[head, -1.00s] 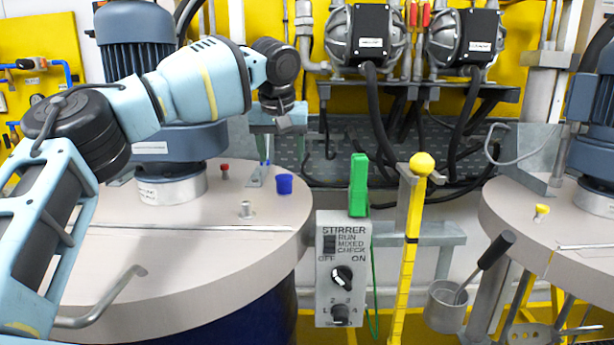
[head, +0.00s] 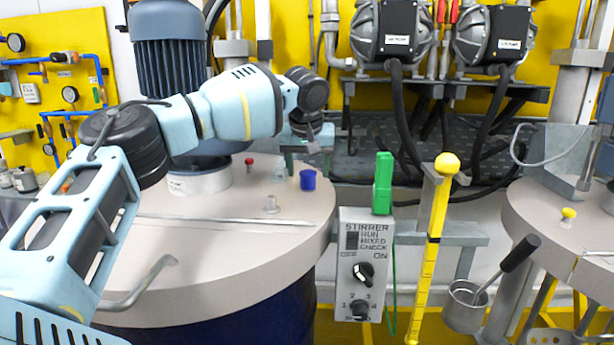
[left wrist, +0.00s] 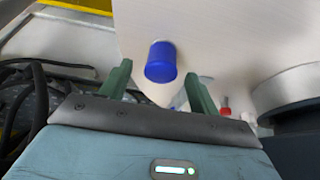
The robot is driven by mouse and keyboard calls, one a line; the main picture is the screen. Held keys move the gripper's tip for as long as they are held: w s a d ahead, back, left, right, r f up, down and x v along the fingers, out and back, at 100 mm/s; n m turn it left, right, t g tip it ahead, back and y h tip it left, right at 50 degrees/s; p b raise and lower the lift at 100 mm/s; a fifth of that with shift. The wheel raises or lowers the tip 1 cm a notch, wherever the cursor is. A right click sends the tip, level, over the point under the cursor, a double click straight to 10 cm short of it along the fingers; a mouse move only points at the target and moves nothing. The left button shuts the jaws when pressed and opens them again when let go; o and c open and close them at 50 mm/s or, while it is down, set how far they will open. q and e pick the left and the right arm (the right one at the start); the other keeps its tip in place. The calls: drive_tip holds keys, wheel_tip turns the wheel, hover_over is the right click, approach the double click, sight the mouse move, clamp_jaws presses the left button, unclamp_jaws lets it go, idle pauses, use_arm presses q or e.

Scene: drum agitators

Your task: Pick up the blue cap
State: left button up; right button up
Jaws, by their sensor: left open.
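The blue cap (head: 308,180) stands on the grey drum lid near its right edge. In the left wrist view the blue cap (left wrist: 161,62) shows between the two green fingers, nearer the left one, with a gap on each side. My left gripper (head: 306,165) is open and empty, pointing down just above and behind the cap; it also shows in the left wrist view (left wrist: 157,72). I cannot tell whether the fingertips are level with the cap. My right gripper is not in view.
A motor (head: 168,60) rises behind my left arm. The stirrer control box (head: 362,265) and a yellow pole (head: 432,240) stand right of the lid.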

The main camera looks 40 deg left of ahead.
use_arm(q)
drive_tip(key=shift+x, duration=0.95)
drive_tip(key=shift+s, duration=0.1)
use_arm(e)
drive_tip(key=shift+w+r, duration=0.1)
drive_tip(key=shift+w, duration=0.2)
use_arm(q)
drive_tip(key=c, duration=0.9)
drive_tip(key=shift+c, duration=0.8)
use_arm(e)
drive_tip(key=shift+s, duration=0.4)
use_arm(q)
drive_tip(key=shift+r, duration=0.1)
